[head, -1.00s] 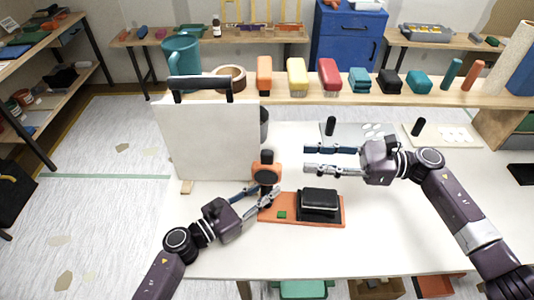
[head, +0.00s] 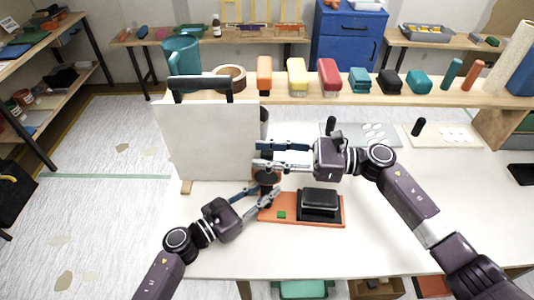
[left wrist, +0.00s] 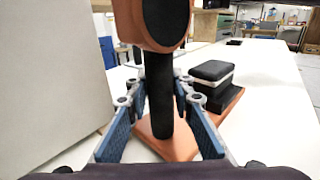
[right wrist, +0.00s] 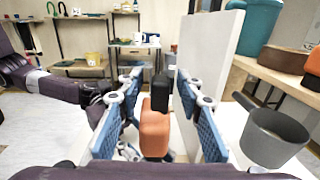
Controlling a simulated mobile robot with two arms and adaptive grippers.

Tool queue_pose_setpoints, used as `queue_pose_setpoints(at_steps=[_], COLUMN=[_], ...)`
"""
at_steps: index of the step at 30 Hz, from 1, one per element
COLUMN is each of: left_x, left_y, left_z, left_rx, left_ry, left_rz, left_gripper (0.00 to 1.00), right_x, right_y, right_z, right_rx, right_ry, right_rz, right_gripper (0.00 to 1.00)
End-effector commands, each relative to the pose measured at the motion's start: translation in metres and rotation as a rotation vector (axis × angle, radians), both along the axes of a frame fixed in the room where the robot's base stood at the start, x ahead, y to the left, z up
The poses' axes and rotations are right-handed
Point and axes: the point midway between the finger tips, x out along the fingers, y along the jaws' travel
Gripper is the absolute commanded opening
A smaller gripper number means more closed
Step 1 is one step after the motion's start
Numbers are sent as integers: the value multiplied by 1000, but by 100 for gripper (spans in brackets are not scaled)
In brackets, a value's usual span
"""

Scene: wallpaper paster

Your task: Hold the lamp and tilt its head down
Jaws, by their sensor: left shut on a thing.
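The lamp has an orange head with a dark face, a black post and an orange base (head: 300,217). My left gripper (head: 268,198) is shut on the black post (left wrist: 160,100), below the orange head (left wrist: 172,38). A black part (right wrist: 160,92) shows at the head's far end. Contact cannot be seen.
A white upright board (head: 212,142) with a black handle stands close behind the lamp. A grey pot (right wrist: 275,135) is near it. A black block (head: 319,203) and a green button (head: 282,214) are on the lamp's base. The table's right side is mostly clear.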

Motion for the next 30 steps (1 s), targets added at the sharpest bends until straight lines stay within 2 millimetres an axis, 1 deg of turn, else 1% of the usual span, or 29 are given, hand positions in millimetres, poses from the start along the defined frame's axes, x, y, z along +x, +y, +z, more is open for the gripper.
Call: queue_pose_setpoints(at_steps=[1,2,9,11,23,30], left_x=[0,0,0,0,0,0], left_y=[2,2,2,2,2,2], left_z=[-5,-4,-4,-4,-4,-4], left_rx=[6,6,6,6,6,6], left_ry=[5,5,5,5,5,5], left_rz=[4,4,4,4,4,5], left_gripper=[0,0,0,0,0,0], right_x=[0,0,0,0,0,-5], right_y=[0,0,0,-1,-1,0], right_z=[0,0,0,0,0,0], right_rx=[0,0,0,0,-1,-6], right_ry=[0,0,0,0,-6,-85], right_rz=[0,0,0,0,0,0], right_gripper=[33,31,5,0,0,0])
